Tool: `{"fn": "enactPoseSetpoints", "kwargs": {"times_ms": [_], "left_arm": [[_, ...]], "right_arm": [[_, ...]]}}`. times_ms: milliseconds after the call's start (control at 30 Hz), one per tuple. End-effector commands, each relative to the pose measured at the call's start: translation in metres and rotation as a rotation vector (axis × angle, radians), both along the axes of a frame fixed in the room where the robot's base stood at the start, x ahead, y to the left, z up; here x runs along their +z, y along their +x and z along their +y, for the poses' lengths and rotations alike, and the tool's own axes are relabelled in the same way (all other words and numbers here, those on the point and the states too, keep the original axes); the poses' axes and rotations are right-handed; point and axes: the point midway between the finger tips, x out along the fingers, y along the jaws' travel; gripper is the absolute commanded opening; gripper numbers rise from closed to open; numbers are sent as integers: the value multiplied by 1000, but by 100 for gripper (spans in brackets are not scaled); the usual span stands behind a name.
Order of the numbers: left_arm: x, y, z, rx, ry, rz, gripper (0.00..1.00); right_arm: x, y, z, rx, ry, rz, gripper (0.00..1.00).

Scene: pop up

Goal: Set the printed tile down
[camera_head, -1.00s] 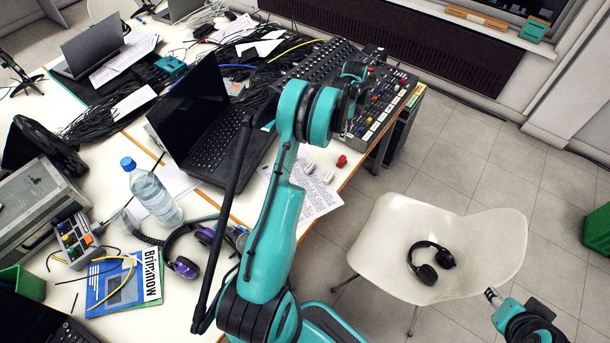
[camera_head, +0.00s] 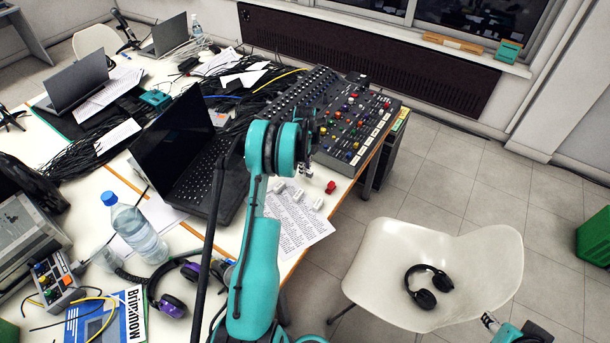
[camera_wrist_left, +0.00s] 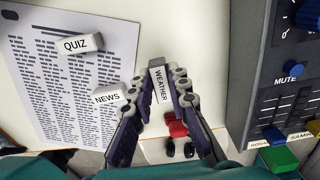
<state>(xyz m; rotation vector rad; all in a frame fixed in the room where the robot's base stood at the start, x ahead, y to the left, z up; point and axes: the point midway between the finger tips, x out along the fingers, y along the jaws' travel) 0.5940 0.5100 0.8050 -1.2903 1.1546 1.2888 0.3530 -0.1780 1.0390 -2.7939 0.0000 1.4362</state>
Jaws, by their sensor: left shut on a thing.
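My left gripper (camera_head: 307,172) is over the table strip between the mixer and the printed sheet. In the left wrist view its fingers (camera_wrist_left: 161,82) are shut on a white tile printed WEATHER (camera_wrist_left: 161,85), with the print facing the camera. Whether the tile touches the table cannot be told. A QUIZ tile (camera_wrist_left: 82,43) lies on the printed sheet (camera_wrist_left: 65,85). A NEWS tile (camera_wrist_left: 108,95) lies by the sheet's edge, partly behind a finger. White tiles (camera_head: 298,195) also show in the head view, their print unreadable. My right gripper (camera_head: 490,320) is partly in view at the lower right.
A red object (camera_head: 331,187) sits near the table edge, close under the left fingers in the wrist view. The mixer (camera_head: 360,120) borders the spot. A black laptop (camera_head: 185,150) stands to the left. A white chair (camera_head: 390,260) with headphones (camera_head: 424,287) stands beyond the edge.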

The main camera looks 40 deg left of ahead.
Motion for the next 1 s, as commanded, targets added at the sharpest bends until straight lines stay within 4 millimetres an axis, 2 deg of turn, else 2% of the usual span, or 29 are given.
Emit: {"fn": "enactPoseSetpoints", "kwargs": {"times_ms": [33,167,533,567,633,1000], "left_arm": [[-11,0,0,0,0,0,1],[-29,0,0,0,0,0,1],[-33,0,-1,0,0,0,1],[-33,0,-1,0,0,0,19],[-32,0,-1,0,0,0,37],[-28,0,-1,0,0,0,37]], "right_arm": [[-5,0,0,0,0,0,40],[-12,0,0,0,0,0,40],[-14,0,0,0,0,0,40],[-14,0,0,0,0,0,40],[-13,0,0,0,0,0,40],[-10,0,0,0,0,0,40]]}}
